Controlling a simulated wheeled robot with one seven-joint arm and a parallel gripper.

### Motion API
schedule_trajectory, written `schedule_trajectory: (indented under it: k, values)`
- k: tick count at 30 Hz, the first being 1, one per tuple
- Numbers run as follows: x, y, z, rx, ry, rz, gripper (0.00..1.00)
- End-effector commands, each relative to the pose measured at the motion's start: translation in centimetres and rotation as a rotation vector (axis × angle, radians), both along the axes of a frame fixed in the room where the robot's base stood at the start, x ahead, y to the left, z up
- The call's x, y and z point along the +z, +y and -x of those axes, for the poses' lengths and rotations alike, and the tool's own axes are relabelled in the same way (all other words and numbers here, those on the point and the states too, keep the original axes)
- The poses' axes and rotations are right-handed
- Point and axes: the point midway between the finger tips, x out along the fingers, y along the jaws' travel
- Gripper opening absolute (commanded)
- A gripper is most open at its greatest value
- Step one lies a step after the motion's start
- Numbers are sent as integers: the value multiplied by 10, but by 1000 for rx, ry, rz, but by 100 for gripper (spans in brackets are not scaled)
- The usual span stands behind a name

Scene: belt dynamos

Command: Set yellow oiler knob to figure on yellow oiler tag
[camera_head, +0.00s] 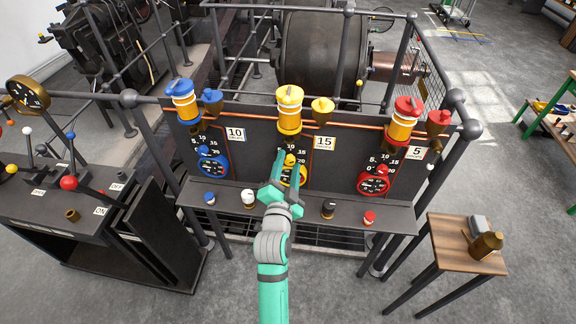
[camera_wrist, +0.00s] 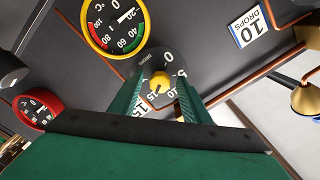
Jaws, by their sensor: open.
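The yellow oiler (camera_head: 289,112) stands on the middle of the dark panel. Its white tag (camera_head: 324,143) reads 15. The yellow oiler knob (camera_head: 290,159) is on a black dial below the oiler, partly hidden by my gripper in the head view. In the wrist view the knob (camera_wrist: 160,81) sits in the gap between the two green fingers, with scale figures around it, turned in the picture. I cannot tell which figure its pointer meets. My gripper (camera_head: 287,170) is open, its fingers (camera_wrist: 160,88) on either side of the knob; contact is unclear.
The blue oiler (camera_head: 183,103) with tag 10 (camera_head: 236,134) is left, the red oiler (camera_head: 403,122) with tag 5 (camera_head: 418,153) right. A yellow-rimmed gauge (camera_wrist: 113,25) is close to the knob. A shelf (camera_head: 225,197) with small knobs runs below. A wooden stool (camera_head: 448,262) stands right.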

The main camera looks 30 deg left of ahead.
Motion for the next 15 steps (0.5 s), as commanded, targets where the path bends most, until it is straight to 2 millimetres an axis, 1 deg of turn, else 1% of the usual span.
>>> schedule_trajectory:
  k: [5,15]
  values:
    - [-1,-5,16,0,2,-1,43]
    - [-1,-23,72,1,2,1,43]
